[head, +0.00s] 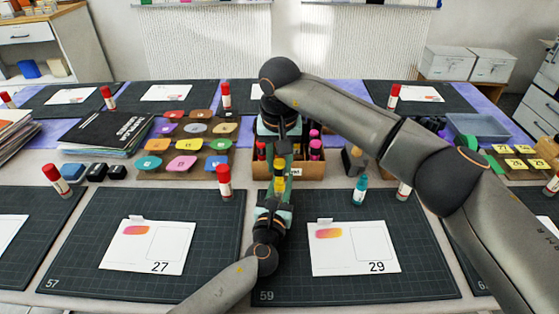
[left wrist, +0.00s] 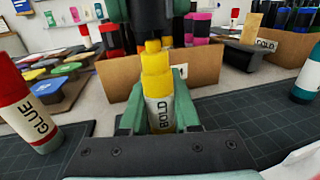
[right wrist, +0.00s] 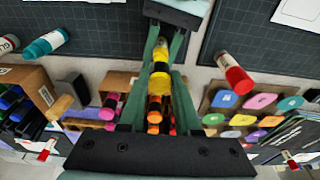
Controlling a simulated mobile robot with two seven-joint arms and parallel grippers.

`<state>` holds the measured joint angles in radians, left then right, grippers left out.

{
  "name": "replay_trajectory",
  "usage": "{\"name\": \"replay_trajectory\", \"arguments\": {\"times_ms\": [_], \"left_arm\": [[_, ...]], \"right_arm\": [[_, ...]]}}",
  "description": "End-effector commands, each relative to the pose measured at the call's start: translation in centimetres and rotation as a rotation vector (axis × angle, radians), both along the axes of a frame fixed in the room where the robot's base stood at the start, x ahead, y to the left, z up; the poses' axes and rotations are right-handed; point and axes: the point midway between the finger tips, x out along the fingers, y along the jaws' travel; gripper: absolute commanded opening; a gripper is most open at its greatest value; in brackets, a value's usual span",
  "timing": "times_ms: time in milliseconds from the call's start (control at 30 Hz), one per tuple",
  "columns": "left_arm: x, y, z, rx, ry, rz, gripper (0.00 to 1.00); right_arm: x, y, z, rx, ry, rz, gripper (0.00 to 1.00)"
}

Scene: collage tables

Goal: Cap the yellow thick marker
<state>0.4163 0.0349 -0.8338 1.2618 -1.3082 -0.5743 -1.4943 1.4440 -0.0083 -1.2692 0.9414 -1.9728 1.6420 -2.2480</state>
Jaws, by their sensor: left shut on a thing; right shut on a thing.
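The yellow thick marker (left wrist: 160,112), labelled BOLD, stands roughly upright in my left gripper (left wrist: 160,118), which is shut on its body. Its narrower tip end points up in the left wrist view. My right gripper (right wrist: 158,84) is shut on a yellow piece (right wrist: 158,82), which looks like the cap. In the head view the yellow piece (head: 280,165) is in line with the marker body (head: 280,187), with a dark band between. My right gripper's fingers partly hide the join, and I cannot tell whether cap and marker touch.
A wooden box (head: 312,168) of several markers stands just behind the grippers. Glue sticks (head: 224,180) and a teal bottle (head: 360,189) stand at the sides. Colored pads (head: 187,145) lie to the left. White cards (head: 355,248) lie on the dark mats in front.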

Motion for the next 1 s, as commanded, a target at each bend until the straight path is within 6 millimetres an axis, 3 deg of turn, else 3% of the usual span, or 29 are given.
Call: {"name": "replay_trajectory", "arguments": {"times_ms": [367, 1000], "left_arm": [[0.0, 0.0, 0.0, 0.000, 0.001, 0.000, 0.00], [0.0, 0.0, 0.0, 0.000, 0.001, 0.000, 0.00]], "right_arm": [[0.0, 0.0, -1.7, 0.000, 0.001, 0.000, 0.00], [0.0, 0.0, -2.0, 0.000, 0.000, 0.000, 0.00]]}}
